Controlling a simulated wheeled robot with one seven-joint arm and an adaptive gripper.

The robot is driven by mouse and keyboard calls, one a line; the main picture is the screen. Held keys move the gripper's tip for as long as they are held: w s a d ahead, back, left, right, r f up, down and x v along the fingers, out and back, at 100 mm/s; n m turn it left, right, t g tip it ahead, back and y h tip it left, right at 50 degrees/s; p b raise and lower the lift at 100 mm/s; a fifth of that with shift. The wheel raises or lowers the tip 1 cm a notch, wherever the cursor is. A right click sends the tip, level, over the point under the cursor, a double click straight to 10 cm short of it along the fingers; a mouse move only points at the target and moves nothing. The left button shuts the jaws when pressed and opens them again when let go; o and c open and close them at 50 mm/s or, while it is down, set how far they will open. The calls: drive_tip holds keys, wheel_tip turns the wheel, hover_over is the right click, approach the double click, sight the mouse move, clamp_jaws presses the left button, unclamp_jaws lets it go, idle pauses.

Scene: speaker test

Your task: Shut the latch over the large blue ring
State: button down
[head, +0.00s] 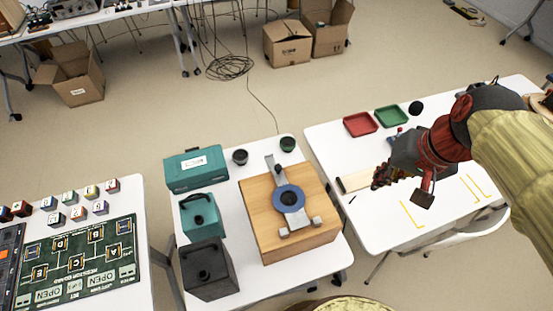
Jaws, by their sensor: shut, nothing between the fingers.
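The large blue ring (289,199) lies on top of a wooden box (262,219) on the middle white table. A grey metal bar (273,167), which looks like the latch, runs from the box's far edge towards the ring. Two small grey blocks (316,222) sit near the box's front edge. I cannot tell whether the bar passes over or under the ring. My gripper (378,180) is shut and empty. It is above the right table, to the right of the box and apart from it.
A tan wooden bar (353,183) lies by my gripper. Red (360,124) and green (391,117) trays stand behind it. Left of the box are a teal case (196,172), a teal container (199,217) and a dark grey box (208,271). Dark cups (240,157) stand behind. A gap separates the tables.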

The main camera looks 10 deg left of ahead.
drive_tip(key=w+a+f+m+g+y+b, duration=0.1)
drive_tip(key=w+a+f+g+y, duration=0.2)
drive_tip(key=w+a+f, duration=0.45)
drive_tip(key=w+a+f+m+g+y, duration=0.2)
drive_tip(key=w+a+f, duration=0.2)
drive_tip(key=w, duration=0.6)
drive_tip(key=w+a+f+m+g+y, duration=0.1)
drive_tip(key=w+a+f+y, duration=0.1)
drive_tip(key=f, duration=0.5)
drive_tip(key=w+a+f+m+g+y+b, duration=0.1)
drive_tip(key=w+a+f+y, duration=0.1)
drive_tip(key=w+f, duration=0.3)
drive_tip(key=w+a+f+m+g+y, duration=0.1)
drive_tip(key=w+a+f+y, duration=0.1)
drive_tip(key=f, duration=0.6)
drive_tip(key=shift+w+a+f+y, duration=0.2)
drive_tip(key=shift+w+a, duration=0.25)
drive_tip(key=shift+a, duration=0.2)
drive_tip(key=shift+w+a+f+y, duration=0.2)
drive_tip(key=shift+w+a, duration=0.25)
drive_tip(key=shift+a, duration=0.15)
